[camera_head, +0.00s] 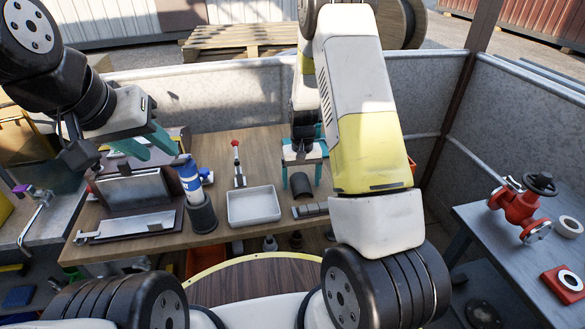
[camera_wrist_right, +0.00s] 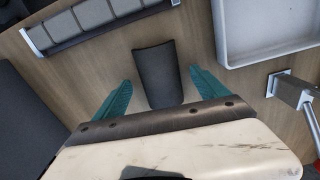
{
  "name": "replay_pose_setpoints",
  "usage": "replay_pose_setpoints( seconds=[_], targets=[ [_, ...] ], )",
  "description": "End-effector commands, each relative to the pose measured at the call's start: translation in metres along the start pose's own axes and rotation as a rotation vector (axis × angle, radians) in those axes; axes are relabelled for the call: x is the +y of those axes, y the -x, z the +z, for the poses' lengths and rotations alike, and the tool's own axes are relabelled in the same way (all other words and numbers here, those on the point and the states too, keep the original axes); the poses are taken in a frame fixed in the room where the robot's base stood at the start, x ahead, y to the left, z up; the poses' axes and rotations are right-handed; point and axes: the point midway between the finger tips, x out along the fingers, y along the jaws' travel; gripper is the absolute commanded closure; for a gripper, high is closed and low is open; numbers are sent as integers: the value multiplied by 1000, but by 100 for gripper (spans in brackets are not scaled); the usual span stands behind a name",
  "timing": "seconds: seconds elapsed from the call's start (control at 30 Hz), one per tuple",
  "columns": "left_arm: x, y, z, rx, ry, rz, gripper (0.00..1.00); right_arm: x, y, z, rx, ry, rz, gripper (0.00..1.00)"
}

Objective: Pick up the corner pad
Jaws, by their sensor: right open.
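The corner pad appears to be the dark grey, slightly curved piece (camera_wrist_right: 156,75) lying on the wooden bench. In the head view it shows small (camera_head: 301,184) below my right gripper. My right gripper (camera_head: 302,178) is open and points down. In the right wrist view its two teal fingers (camera_wrist_right: 160,82) stand one on each side of the pad, with a gap on both sides. The pad's near end is close to the gripper body. My left gripper (camera_head: 157,154) hangs at the left over the bench, its teal fingers apart, with nothing seen between them.
A row of grey blocks (camera_wrist_right: 95,15) lies beside the pad. A white tray (camera_head: 254,206) and a red-tipped lever (camera_head: 238,165) stand left of it in the head view. A blue-and-white bottle (camera_head: 190,180) sits in a dark holder. A red valve (camera_head: 522,204) is on the right table.

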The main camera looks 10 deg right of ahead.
Motion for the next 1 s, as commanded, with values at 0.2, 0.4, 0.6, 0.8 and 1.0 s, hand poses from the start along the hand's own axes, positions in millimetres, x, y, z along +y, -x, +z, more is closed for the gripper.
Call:
replay_pose_setpoints(
  seconds=[0.2, 0.4, 0.6, 0.8, 1.0],
  targets=[
    [0, 0, 0, 0, 0, 0, 64, 0, -5, 0, 2, 0, -1, 16],
    [0, 0, 0, 0, 0, 0, 64, 0, -4, 0, 1, 0, -1, 40],
    [0, 0, 0, 0, 0, 0, 64, 0, -4, 0, 1, 0, -1, 79],
    [0, 0, 0, 0, 0, 0, 64, 0, -4, 0, 2, 0, -1, 83],
    [0, 0, 0, 0, 0, 0, 64, 0, 2, -1, 3, 1, -1, 84]
  ],
)
